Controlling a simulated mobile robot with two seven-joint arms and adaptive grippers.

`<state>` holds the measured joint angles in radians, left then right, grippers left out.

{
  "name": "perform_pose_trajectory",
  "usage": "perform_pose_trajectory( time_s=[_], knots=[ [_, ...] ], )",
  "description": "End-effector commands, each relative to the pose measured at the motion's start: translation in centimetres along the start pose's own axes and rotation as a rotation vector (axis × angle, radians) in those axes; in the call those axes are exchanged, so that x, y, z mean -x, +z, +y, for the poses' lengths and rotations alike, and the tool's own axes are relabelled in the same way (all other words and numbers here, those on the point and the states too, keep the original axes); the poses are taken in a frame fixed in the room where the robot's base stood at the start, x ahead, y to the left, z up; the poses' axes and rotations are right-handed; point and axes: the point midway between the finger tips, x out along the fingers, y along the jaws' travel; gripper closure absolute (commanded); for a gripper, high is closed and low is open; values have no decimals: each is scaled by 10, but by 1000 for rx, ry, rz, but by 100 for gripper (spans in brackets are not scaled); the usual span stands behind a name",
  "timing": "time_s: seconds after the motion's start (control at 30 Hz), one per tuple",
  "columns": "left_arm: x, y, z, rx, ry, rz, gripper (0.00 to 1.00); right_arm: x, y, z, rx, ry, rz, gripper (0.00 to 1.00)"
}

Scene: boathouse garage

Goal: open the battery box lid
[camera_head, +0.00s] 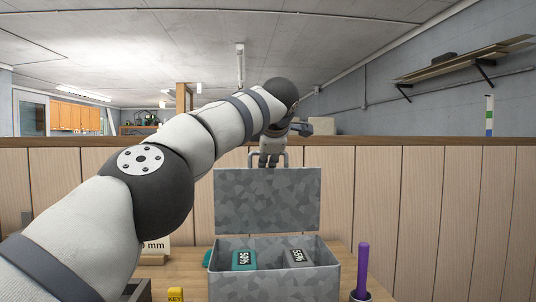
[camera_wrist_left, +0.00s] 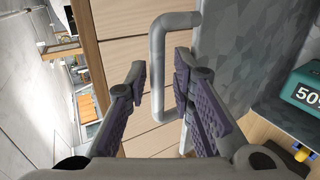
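The grey mottled battery box (camera_head: 275,282) stands on the wooden table with its lid (camera_head: 267,203) raised, about upright at the back. A teal block with a dark label (camera_head: 244,260) and a grey block with a dark label (camera_head: 297,257) are inside. My left gripper (camera_head: 270,160) is at the lid's top edge, by the lid's grey handle (camera_wrist_left: 157,75). In the left wrist view its purple-padded fingers (camera_wrist_left: 158,108) are spread apart, with the handle's bar showing between them; I cannot tell whether they touch it. My right gripper is not in view.
A purple rod (camera_head: 363,268) stands in a holder right of the box. A yellow key tag (camera_head: 176,294) and a dark-edged tray (camera_head: 138,291) are at the front left. A sign (camera_head: 156,245) stands behind them. A wood-panelled wall (camera_head: 440,215) is behind the table.

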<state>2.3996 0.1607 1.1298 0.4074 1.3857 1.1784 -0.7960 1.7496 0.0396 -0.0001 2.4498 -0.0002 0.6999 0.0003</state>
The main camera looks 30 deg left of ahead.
Motion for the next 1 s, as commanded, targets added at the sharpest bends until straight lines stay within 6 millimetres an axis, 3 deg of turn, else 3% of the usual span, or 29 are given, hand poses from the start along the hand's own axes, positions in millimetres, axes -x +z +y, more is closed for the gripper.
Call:
perform_pose_trajectory(
  time_s=[0.27, 0.43, 0.6, 0.7, 0.8, 1.0],
  knots=[
    [7, 1, 2, -2, 2, -3, 77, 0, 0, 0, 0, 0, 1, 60],
    [35, -1, 1, -5, 4, -2, 77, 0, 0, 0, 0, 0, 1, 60],
    [85, 0, 2, -1, 4, -2, 77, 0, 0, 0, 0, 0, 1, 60],
    [104, 0, 1, -1, 3, 0, 77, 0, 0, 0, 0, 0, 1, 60],
    [116, -1, 0, 0, 2, 0, 77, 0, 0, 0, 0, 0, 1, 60],
    [120, -1, 0, 0, -1, 1, 77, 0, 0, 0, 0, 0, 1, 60]
  ],
)
